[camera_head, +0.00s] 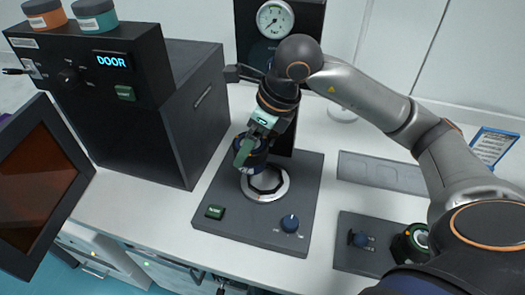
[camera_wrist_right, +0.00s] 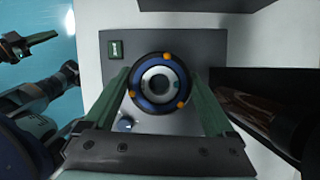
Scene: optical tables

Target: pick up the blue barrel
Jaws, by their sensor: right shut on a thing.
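The blue barrel (camera_head: 256,158) is dark blue and sits between the green fingers of my right gripper (camera_head: 250,150), just over the metal ring (camera_head: 266,184) of the dark base. I cannot tell whether it touches the ring. The right wrist view shows the barrel (camera_wrist_right: 160,82) end-on, with a blue rim, orange dots and a pale centre. My right gripper (camera_wrist_right: 160,76) is shut on it, one finger on each side. A dark jaw at the far left of that view (camera_wrist_right: 28,44) appears to be my left gripper; its opening is unclear.
The base plate (camera_head: 225,195) has a green switch (camera_head: 215,212) and a blue knob (camera_head: 290,223). A dark box marked DOOR (camera_head: 113,60) stands left, its brown-windowed door (camera_head: 38,175) open. A gauge (camera_head: 275,19) rises behind. A grey tray (camera_head: 380,172) lies right.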

